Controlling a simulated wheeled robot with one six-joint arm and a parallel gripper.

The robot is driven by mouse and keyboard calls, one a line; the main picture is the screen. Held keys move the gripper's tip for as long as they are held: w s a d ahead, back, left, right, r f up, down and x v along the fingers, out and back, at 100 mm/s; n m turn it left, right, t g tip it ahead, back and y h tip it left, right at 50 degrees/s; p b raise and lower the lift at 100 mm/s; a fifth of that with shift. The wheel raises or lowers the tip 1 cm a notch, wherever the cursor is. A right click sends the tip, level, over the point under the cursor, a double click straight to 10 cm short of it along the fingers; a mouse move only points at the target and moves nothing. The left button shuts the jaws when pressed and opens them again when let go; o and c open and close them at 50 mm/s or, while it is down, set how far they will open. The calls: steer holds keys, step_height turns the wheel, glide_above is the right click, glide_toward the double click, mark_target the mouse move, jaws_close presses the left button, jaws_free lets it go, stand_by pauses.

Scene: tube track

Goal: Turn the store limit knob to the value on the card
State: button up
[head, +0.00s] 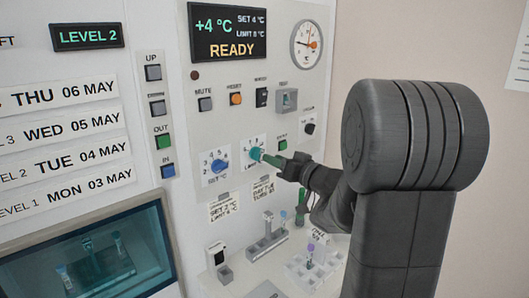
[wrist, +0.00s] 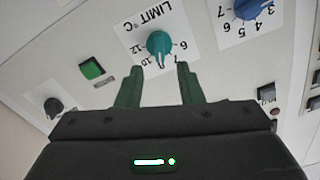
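The teal limit knob (head: 256,154) is on a white scale plate on the panel. In the wrist view the knob (wrist: 159,43) appears upside down under "LIMIT °C", its pointer toward about 8. A card (head: 226,208) below the knobs seems to read "SET 3 °C, LIMIT 6 °C"; the small print is hard to read. The display (head: 229,33) shows +4 °C, set 4 °C, limit 8 °C, READY. My gripper (wrist: 157,72) is open and empty. Its green fingers point at the knob, with the tips just short of it in the wrist view; contact cannot be told.
The blue set knob (head: 219,165) is left of the limit knob. A green button (wrist: 92,68) and a black knob (wrist: 53,107) are on the other side. A second card (head: 264,190) hangs below. Tube holders (head: 266,241) stand on the shelf under the panel.

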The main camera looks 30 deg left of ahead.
mark_target(260, 152)
steer(key=shift+p+x, duration=0.45)
steer(key=shift+x, duration=2.3)
jaws_close()
